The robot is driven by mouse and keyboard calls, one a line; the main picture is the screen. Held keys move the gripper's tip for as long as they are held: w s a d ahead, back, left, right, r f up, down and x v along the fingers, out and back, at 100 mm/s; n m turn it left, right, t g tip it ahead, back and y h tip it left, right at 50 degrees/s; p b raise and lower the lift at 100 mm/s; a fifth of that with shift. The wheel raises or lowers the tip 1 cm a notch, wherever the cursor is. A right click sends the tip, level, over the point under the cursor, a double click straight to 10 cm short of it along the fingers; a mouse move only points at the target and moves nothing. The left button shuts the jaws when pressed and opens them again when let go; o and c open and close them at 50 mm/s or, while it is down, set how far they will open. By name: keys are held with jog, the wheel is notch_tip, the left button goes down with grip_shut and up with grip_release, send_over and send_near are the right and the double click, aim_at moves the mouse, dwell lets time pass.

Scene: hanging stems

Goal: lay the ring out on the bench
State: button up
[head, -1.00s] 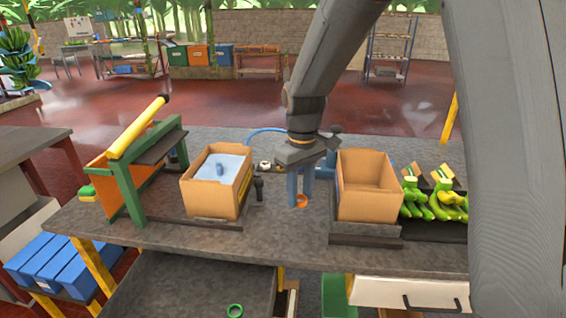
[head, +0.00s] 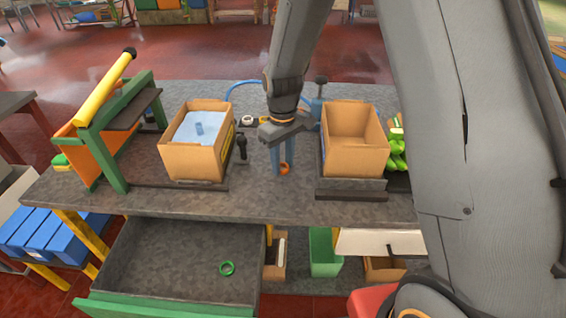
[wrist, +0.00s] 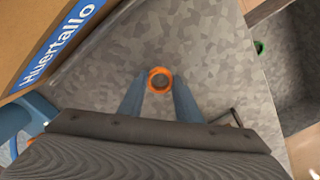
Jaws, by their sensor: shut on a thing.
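A small orange ring (head: 285,168) is between the blue fingertips of my gripper (head: 281,170), low over the bench (head: 300,210) between two cardboard boxes. I cannot tell whether the ring touches the bench top. A green ring (head: 227,268) lies in the open drawer (head: 170,262) below the bench front.
The left cardboard box (head: 192,164) holds something light blue. The right box (head: 354,160) looks empty and stands on a dark base. A green-framed press with a yellow bar (head: 105,105) stands at the left. A dark upright tool (head: 241,148) is near the left box. Green bananas (head: 397,155) are partly hidden.

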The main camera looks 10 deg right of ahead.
jog(key=shift+f, duration=0.6)
jog(key=shift+f, duration=0.15)
jog(key=o, duration=1)
notch_tip(320, 180, up, 12)
jog(key=b, duration=0.3)
jog(key=shift+r, duration=0.2)
